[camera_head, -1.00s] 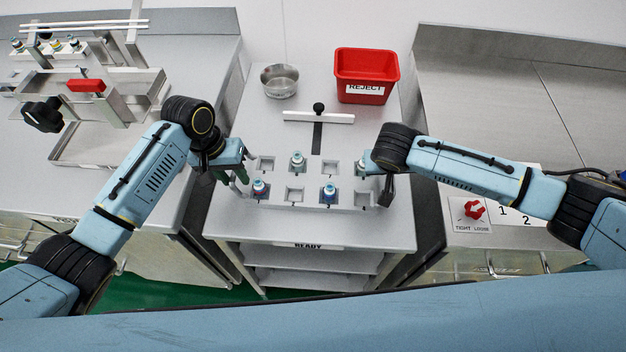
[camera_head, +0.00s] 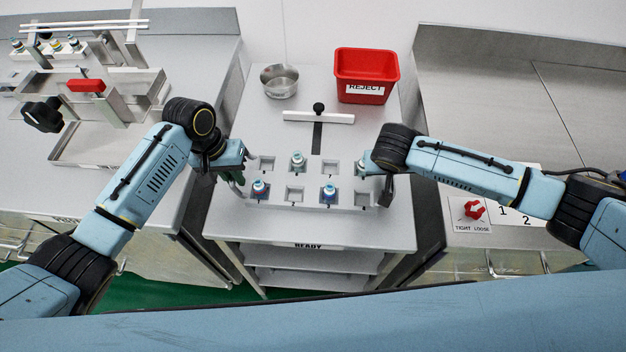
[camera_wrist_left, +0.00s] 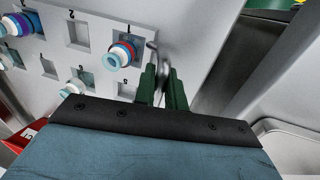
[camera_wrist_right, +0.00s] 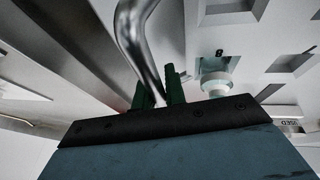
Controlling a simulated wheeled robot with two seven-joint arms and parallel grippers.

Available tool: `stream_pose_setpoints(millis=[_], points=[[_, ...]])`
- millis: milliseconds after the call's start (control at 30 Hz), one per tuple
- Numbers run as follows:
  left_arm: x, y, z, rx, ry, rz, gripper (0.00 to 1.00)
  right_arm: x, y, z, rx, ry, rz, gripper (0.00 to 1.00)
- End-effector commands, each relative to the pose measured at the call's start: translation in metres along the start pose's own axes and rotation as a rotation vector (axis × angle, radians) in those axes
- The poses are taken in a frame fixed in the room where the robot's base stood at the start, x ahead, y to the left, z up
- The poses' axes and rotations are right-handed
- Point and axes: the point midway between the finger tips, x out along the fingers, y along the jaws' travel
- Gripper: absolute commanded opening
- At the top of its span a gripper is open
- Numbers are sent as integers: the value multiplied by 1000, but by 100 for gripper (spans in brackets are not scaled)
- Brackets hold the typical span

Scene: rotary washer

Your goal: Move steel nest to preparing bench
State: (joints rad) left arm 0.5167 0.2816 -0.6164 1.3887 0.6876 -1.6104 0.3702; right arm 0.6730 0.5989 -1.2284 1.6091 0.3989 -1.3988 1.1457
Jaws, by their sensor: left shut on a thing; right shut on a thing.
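The steel nest (camera_head: 313,182) is a pale slotted block on the middle cart. Several capped vials stand in its pockets, such as a red-and-blue-ringed one (camera_head: 260,188); other pockets are empty. My left gripper (camera_head: 238,182) is at the nest's left end, shut on its metal handle, with the green fingers also seen in the left wrist view (camera_wrist_left: 163,82). My right gripper (camera_head: 372,182) is at the right end, shut on the other handle (camera_wrist_right: 140,40), a bent steel bar. The nest appears level and seems to rest on the cart.
The cart (camera_head: 225,215) also carries a steel bowl (camera_head: 280,82), a red REJECT bin (camera_head: 366,72) and a T-shaped fixture (camera_head: 318,117). The left bench holds a metal fixture (camera_head: 100,150). The right bench (camera_head: 490,130) is mostly bare, with a red dial (camera_head: 474,211).

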Motion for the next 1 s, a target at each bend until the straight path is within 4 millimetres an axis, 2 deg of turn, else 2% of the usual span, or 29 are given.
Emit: stream_pose_setpoints(millis=[267,733,1000], points=[[-10,2,-1,0,2,1,0,-9,2,-4,1,2,-1,0],[-47,9,-1,0,2,1,0,-43,9,-18,1,2,-1,0],[-50,10,-1,0,2,1,0,-46,10,-20,0,1,-1,0]])
